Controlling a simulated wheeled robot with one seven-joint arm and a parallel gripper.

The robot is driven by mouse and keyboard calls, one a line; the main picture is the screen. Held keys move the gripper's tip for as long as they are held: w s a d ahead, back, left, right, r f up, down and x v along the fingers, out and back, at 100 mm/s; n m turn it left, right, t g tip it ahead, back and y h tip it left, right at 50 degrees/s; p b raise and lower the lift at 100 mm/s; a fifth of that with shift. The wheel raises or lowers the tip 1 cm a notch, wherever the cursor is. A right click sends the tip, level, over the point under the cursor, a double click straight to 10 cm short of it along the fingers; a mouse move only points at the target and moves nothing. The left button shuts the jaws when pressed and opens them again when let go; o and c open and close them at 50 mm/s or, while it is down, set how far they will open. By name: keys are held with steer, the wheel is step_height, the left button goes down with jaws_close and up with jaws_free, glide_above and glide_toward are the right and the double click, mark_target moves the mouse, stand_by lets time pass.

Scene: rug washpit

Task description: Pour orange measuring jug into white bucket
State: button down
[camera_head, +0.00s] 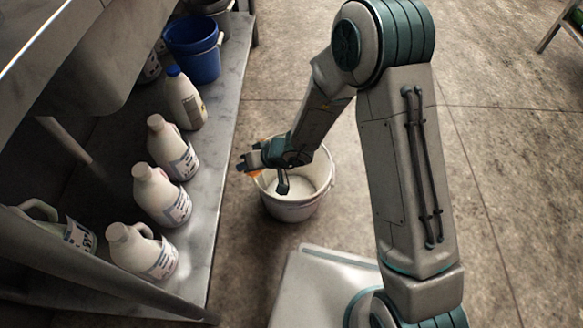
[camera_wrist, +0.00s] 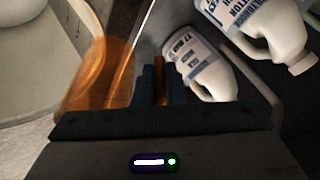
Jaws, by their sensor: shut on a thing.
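The orange measuring jug (camera_wrist: 100,75) is translucent and shows at the left of the wrist view. My gripper (camera_wrist: 160,82) is shut on an orange upright part that looks like its handle. In the head view my gripper (camera_head: 247,163) is at the left rim of the white bucket (camera_head: 292,210), and only a small bit of orange shows beneath it. The bucket stands on the floor, open at the top, with my wrist over part of its mouth. Its pale curved side also shows at the left of the wrist view (camera_wrist: 40,60). The jug's contents and exact tilt cannot be told.
A metal shelf (camera_head: 215,210) left of the bucket holds several white bottles (camera_head: 160,195) and a blue bucket (camera_head: 193,50). The bottles stand near the jug in the wrist view. The concrete floor (camera_head: 300,50) behind the bucket is clear.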

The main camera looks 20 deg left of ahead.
steer(key=a+t+h, duration=0.1)
steer(key=h, duration=0.1)
steer(key=s+a+f+n+t+h+p, duration=0.1)
steer(key=a+h, duration=0.1)
steer(key=s+a+t+h, duration=0.1)
steer(key=a+h, duration=0.1)
steer(key=shift+s+a+f+p, duration=0.1)
steer(key=shift+s+f+p, duration=0.05)
steer(key=shift+f+p, duration=0.25)
stand_by(0.7)
stand_by(0.7)
